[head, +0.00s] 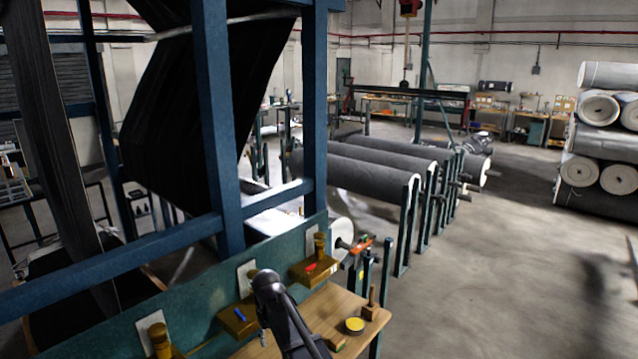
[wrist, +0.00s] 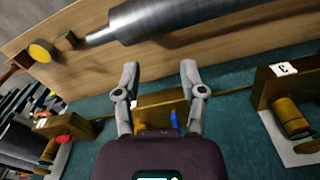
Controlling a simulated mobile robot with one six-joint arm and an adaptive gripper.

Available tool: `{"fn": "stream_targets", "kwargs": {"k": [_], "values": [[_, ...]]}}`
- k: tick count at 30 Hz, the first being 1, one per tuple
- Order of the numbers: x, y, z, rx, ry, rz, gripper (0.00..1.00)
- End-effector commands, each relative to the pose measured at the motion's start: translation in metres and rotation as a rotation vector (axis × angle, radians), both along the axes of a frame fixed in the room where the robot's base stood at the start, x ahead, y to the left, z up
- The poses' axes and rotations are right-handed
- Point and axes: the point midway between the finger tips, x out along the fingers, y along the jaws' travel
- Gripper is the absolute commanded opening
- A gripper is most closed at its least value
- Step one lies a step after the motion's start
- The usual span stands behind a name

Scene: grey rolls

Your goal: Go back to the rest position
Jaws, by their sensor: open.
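My gripper (wrist: 160,75) shows in the wrist view with its two grey fingers spread apart. The gap between the fingertips is empty, with the wooden bench (wrist: 85,15) behind it. A brass block with a blue mark (wrist: 155,100) is seen beyond and partly behind the fingers. In the head view, a dark grey part of my arm (head: 268,284) is over the bench at bottom centre.
A stepped grey metal cylinder (wrist: 190,18) lies across the bench in the wrist view. A yellow tin (head: 355,325) and a wooden block (head: 336,343) are on the bench. Brass blocks (head: 314,270) line the teal panel (head: 205,290).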

Motion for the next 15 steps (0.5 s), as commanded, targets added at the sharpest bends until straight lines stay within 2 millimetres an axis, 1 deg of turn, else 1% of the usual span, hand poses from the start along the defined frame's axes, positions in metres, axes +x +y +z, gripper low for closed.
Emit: {"fn": "stream_targets", "kwargs": {"k": [1,3,5,6,8,9,11,12,15], "values": [[-0.01,-0.025,-0.013,0.0,0.0,-0.033,0.53],[-0.018,-0.055,-0.023,0.0,0.0,-0.08,0.53],[-0.025,-0.079,-0.031,0.0,0.0,-0.12,0.53],[-0.03,-0.095,-0.036,0.0,0.0,-0.146,0.53],[-0.039,-0.119,-0.044,0.0,0.0,-0.186,0.53],[-0.046,-0.133,-0.049,0.0,0.0,-0.212,0.53],[-0.056,-0.155,-0.057,0.0,0.0,-0.251,0.53],[-0.063,-0.17,-0.062,-0.001,0.001,-0.277,0.53],[-0.082,-0.204,-0.075,-0.001,0.001,-0.344,0.53]]}}
